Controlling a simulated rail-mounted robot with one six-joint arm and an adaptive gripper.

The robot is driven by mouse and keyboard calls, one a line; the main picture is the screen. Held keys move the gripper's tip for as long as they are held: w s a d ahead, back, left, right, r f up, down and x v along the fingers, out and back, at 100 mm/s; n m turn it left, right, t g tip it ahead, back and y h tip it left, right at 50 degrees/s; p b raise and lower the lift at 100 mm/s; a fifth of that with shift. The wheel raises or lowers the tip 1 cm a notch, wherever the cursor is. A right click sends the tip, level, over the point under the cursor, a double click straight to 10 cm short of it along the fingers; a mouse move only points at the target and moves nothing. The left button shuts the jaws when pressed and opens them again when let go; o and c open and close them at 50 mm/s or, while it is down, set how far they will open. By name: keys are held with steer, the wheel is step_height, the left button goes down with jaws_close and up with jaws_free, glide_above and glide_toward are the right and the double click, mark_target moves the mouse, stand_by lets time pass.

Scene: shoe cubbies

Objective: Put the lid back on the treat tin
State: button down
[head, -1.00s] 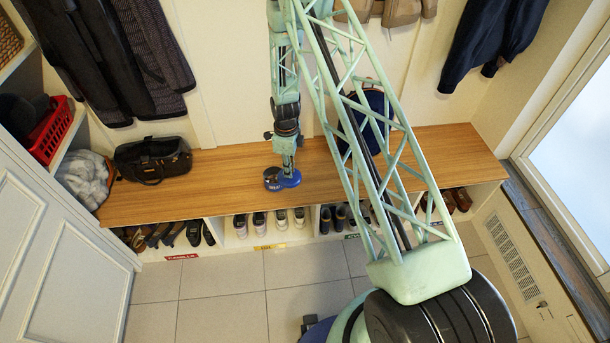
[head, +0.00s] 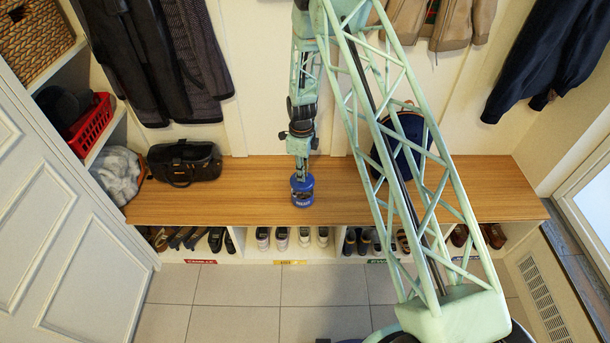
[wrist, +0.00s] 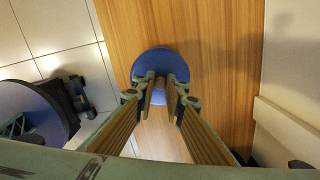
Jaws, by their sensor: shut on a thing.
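The blue treat tin (head: 302,198) stands upright on the wooden bench, with pale lettering on its front. My gripper (head: 301,173) points down directly above it. In the wrist view my gripper (wrist: 159,88) is shut on the knob of a round blue lid (wrist: 153,62). In the head view the lid (head: 302,182) is over the tin's top, roughly lined up with it. I cannot tell whether it is fully seated. The lid hides the tin in the wrist view.
The wooden bench (head: 245,205) is clear around the tin. A black bag (head: 185,163) sits at its left end, and a dark blue backpack (head: 402,140) stands to the right behind my arm. Shoes (head: 282,238) fill the cubbies below. Coats hang above.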

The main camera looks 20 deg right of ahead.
steer(key=shift+f, duration=0.2)
steer(key=shift+f+b, duration=0.65)
steer(key=shift+f, duration=1.4)
steer(key=shift+f+b, duration=0.55)
steer(key=shift+f, duration=0.4)
steer(key=shift+f+b, duration=0.2)
steer(key=shift+b, duration=0.5)
stand_by(1.8)
stand_by(0.4)
steer(key=c, duration=2.1)
jaws_free()
steer(key=shift+r, duration=0.2)
